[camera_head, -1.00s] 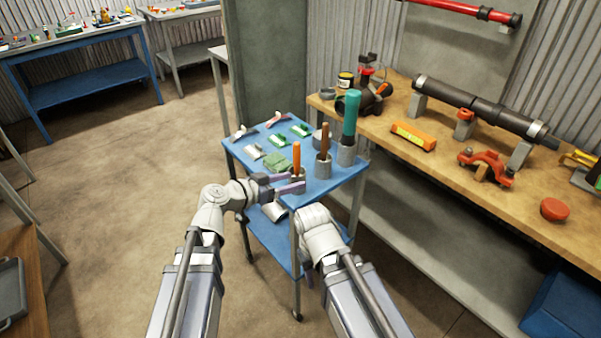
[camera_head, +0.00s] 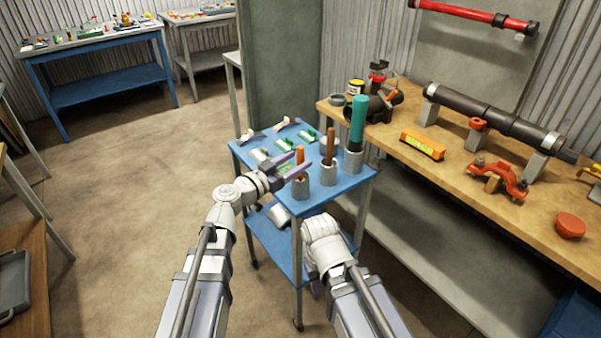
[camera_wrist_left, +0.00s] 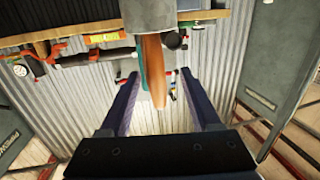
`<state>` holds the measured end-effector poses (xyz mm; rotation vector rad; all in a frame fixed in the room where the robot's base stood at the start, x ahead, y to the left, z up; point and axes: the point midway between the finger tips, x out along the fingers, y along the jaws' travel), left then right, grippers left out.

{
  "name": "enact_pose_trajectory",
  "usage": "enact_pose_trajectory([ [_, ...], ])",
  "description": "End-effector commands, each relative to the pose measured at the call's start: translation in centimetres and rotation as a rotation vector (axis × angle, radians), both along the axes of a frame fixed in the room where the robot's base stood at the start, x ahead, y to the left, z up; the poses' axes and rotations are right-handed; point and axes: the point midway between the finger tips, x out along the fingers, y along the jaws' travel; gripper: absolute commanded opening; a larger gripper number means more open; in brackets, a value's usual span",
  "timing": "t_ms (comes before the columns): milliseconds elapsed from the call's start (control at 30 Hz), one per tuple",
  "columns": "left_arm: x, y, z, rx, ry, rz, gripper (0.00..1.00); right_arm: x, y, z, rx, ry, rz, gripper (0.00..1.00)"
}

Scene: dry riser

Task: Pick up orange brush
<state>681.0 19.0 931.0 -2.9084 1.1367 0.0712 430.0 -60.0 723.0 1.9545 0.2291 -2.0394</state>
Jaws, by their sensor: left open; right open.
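The orange brush (camera_head: 300,157) stands upright in a grey cup (camera_head: 301,187) at the near corner of the blue cart (camera_head: 352,184). My left gripper (camera_head: 300,165) is open at the handle, just above the cup. In the left wrist view, the orange handle (camera_wrist_left: 155,70) shows between the spread fingers, with a gap on either side. The picture there is upside down, with the grey cup (camera_wrist_left: 148,14) at the top. My right gripper (camera_head: 316,290) is open, low beside the cart, mostly hidden behind my right wrist.
A brown handle (camera_head: 330,145) and a teal handle (camera_head: 358,120) stand in cups close to the right of the orange brush. Several small packets (camera_head: 284,145) lie behind on the cart. A wooden bench (camera_head: 450,180) with pipes and tools runs along the right. Floor at left is clear.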

Motion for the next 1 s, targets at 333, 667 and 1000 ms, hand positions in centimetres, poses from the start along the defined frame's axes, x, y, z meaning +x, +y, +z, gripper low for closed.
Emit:
enact_pose_trajectory([
  [333, 3.2, -3.4, -0.1, 0.001, 0.001, -0.002, 0.64, 0.0, 0.0, -0.1, 0.0, 0.0, 0.0, 0.47],
  [667, 3.3, -3.6, -0.1, 0.001, 0.001, 0.0, 0.55, 0.0, 0.0, -0.1, 0.0, 0.0, 0.0, 0.47],
  [1000, 3.2, -3.6, -0.1, 0.001, 0.001, 0.0, 0.16, 0.0, 0.0, -0.1, 0.0, 0.0, 0.0, 0.47],
])
